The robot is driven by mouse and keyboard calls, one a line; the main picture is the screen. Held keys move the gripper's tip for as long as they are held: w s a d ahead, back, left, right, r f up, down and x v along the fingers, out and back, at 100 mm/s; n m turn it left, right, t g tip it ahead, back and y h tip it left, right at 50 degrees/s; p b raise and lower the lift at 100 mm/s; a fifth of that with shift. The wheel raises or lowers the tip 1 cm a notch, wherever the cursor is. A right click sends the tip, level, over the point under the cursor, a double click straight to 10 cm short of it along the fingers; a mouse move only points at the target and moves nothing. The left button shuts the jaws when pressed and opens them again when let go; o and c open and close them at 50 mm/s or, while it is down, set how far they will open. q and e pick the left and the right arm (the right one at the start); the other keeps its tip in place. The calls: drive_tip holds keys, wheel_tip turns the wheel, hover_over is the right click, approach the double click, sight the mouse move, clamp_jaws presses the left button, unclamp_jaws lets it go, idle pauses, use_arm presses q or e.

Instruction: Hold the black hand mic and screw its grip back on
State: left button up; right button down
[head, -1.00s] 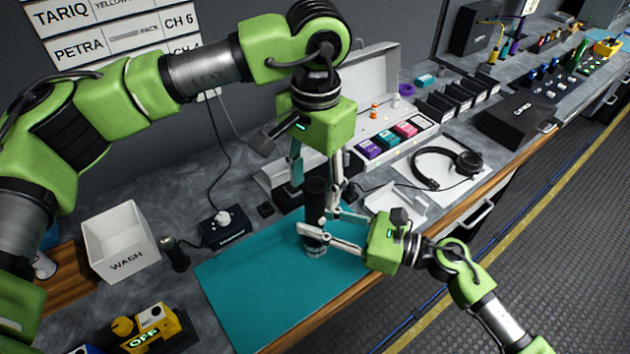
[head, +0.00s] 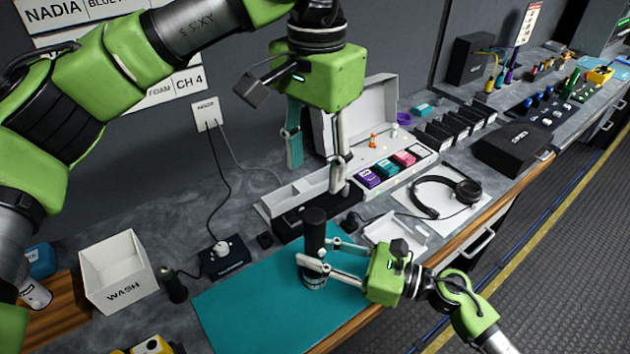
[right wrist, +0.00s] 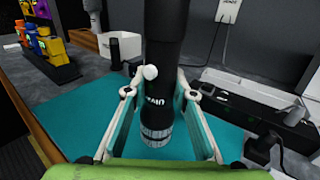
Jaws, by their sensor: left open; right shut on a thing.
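The black hand mic (head: 315,275) stands upright over the teal mat, with a grey ribbed band at its lower end. Its dark sleeve-like grip (head: 314,220) is at the top, in line with the body; I cannot tell how tightly it sits. In the right wrist view the mic body (right wrist: 160,115) shows white lettering between the fingers, under the wider grip (right wrist: 166,20). My right gripper (head: 318,252) is shut on the mic body from the right. My left gripper (head: 316,172) is open and empty, above the grip, fingers pointing down.
The teal mat (head: 250,300) is mostly clear. A white WASH bin (head: 118,272) and a dark cylinder (head: 172,284) are to the left. An open white case (head: 400,165) with coloured packs and headphones (head: 445,195) lie behind and right. The wooden bench edge runs along the front.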

use_arm(q)
drive_tip(key=shift+r, duration=0.3)
use_arm(e)
unclamp_jaws()
idle(0.4)
